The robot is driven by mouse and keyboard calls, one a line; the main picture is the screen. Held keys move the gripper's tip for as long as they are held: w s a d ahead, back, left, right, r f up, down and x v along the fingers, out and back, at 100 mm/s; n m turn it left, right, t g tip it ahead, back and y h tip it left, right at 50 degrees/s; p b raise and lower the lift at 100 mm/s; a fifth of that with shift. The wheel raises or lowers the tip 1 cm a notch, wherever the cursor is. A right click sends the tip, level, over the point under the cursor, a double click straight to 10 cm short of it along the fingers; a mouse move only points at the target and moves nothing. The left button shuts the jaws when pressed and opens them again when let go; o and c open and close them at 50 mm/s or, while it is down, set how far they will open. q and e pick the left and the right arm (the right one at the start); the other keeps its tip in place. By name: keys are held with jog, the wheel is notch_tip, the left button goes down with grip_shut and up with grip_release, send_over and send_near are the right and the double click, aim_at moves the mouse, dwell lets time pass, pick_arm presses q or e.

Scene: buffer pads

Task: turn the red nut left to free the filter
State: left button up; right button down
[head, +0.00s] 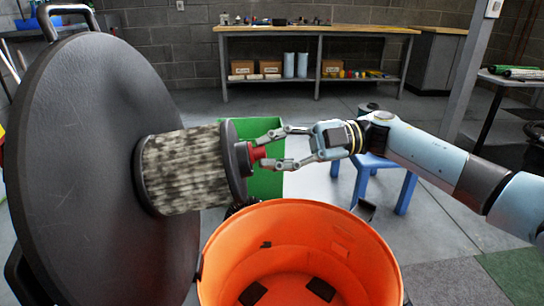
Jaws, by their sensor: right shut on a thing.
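A grey, dirty-looking pleated filter (186,170) sticks out sideways from a large black round lid (85,170) on the left. A dark end plate (234,162) covers the filter's outer end. The small red nut (257,153) sits at the middle of that plate. My right gripper (270,150) reaches in from the right and is shut on the red nut, one finger above and one below. The fingers hide part of the nut. My left gripper is not in view.
An open orange drum (300,215) stands below the filter and gripper. A green box (265,183) and a blue stool (408,192) are behind. A wooden workbench (315,29) stands at the back wall. Grey floor is open at the right.

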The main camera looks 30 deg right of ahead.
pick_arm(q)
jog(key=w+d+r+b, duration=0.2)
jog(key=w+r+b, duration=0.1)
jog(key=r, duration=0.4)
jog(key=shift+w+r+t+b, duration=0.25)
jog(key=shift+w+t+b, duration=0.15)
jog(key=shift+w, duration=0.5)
pick_arm(e)
jog(key=shift+r+n+g+h, duration=0.1)
jog(key=shift+n+g+h, duration=0.3)
jog(key=shift+n, duration=2.3)
jog(key=shift+r+n+g+h, duration=0.1)
jog(key=shift+n+g+h, duration=0.25)
jog(key=shift+n, duration=2.35)
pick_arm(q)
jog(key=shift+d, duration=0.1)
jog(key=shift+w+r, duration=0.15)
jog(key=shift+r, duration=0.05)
pick_arm(e)
jog(key=c, duration=1.2)
grip_release()
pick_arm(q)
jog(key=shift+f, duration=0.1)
pick_arm(e)
jog(key=shift+o, duration=0.3)
